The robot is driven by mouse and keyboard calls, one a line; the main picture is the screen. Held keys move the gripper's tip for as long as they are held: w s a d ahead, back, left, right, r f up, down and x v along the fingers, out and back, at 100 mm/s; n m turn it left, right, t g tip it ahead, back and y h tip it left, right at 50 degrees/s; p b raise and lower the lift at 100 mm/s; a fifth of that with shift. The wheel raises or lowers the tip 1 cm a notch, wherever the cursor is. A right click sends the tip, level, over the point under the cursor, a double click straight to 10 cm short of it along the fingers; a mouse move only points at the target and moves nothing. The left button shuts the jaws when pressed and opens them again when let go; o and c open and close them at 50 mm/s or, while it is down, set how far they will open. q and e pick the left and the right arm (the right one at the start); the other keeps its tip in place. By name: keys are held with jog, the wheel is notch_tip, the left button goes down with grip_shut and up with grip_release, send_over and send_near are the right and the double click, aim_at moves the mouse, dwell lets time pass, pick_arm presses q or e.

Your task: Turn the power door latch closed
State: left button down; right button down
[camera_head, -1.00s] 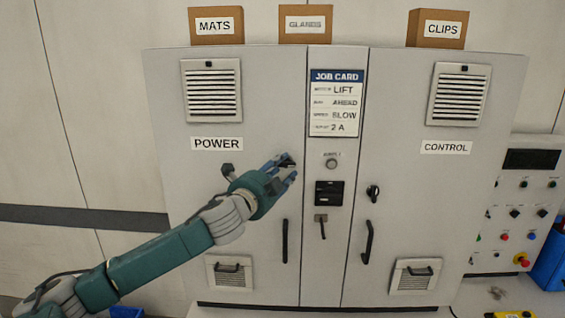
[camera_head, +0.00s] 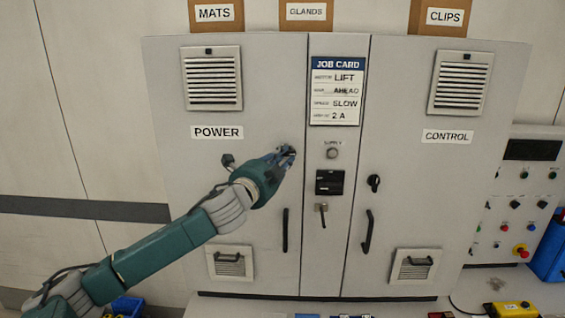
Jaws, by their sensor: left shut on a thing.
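The cabinet's left door (camera_head: 210,180), labelled POWER, is flush with the cabinet front. My left gripper (camera_head: 289,152) is at the right edge of this door, above its black bar handle (camera_head: 285,230). It is shut on the power door latch, which the fingers mostly hide, so I cannot tell its angle. The control door (camera_head: 430,190) on the right has a similar black latch (camera_head: 374,182) in plain view, above its own handle (camera_head: 368,231). My right gripper is not in view.
Between the doors, a centre panel holds the job card (camera_head: 337,92), a round supply knob (camera_head: 332,153), a black switch (camera_head: 329,182) and a small lever (camera_head: 323,214). Cardboard boxes (camera_head: 304,14) stand on top. A button panel (camera_head: 525,200) and yellow pendant (camera_head: 510,309) are at right.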

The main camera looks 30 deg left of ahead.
pick_arm(q)
jog(key=shift+w+d+f+n+t+y+b, duration=0.15)
jog(key=shift+n+y+b, duration=1.3)
jog(key=shift+n+b, duration=2)
jog(key=shift+w+d+n+t+y+b, duration=0.1)
jog(key=shift+d+n+t+y+b, duration=0.2)
jog(key=shift+n+y+b, duration=2.2)
jog(key=shift+w+d+f+n+t+y+b, duration=0.15)
jog(key=shift+n+y+b, duration=0.3)
jog(key=shift+n+b, duration=3.95)
jog(key=shift+r+n+p, duration=0.1)
jog(key=shift+n+p, duration=0.3)
jog(key=shift+n, duration=0.25)
jog(key=c, duration=1.6)
grip_release()
